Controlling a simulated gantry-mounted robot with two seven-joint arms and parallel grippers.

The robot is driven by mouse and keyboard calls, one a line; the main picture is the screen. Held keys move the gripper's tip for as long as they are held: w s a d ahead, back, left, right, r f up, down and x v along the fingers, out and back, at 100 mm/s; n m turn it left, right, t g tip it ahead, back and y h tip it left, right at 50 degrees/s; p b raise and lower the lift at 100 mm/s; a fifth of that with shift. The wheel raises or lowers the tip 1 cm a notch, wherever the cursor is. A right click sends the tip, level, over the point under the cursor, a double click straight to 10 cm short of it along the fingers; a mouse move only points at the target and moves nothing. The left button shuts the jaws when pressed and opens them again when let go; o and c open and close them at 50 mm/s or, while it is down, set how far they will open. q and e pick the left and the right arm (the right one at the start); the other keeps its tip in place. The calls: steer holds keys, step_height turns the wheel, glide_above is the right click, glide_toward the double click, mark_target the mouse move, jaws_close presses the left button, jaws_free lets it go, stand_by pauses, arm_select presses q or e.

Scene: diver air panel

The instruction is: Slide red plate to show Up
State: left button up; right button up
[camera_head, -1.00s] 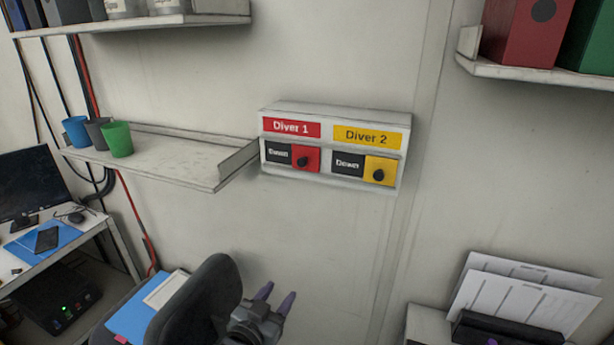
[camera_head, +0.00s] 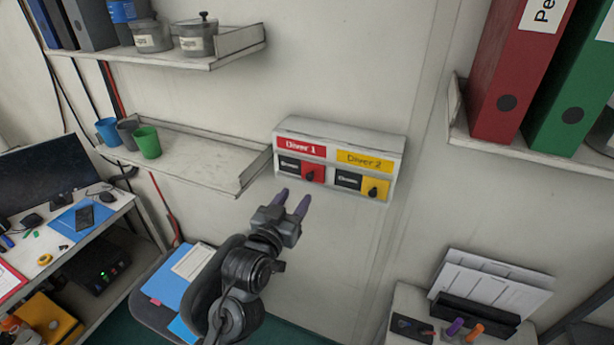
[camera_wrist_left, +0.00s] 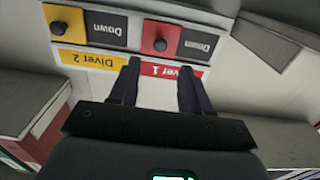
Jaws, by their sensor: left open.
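The diver air panel (camera_head: 340,147) is a white box on the wall with a Diver 1 row side and a Diver 2 side. The red plate (camera_head: 314,173) with a dark knob sits at the right of the Diver 1 slot, and a black "Down" label shows to its left. The red plate also shows upside down in the left wrist view (camera_wrist_left: 158,37). The yellow plate (camera_head: 375,188) sits likewise under Diver 2. My left gripper (camera_head: 292,201) is open and empty, below and left of the red plate, apart from it. My right gripper is not in view.
A shelf with cups (camera_head: 190,155) is on the wall left of the panel. A dark chair (camera_head: 205,285) stands below. Red and green binders (camera_head: 520,75) stand on a shelf at the upper right. The wall below the panel is clear.

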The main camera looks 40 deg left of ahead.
mark_target(309, 178)
arm_select(q)
steer(key=p+x, duration=0.1)
steer(key=x, duration=0.7)
steer(key=shift+p, duration=0.3)
jaws_close()
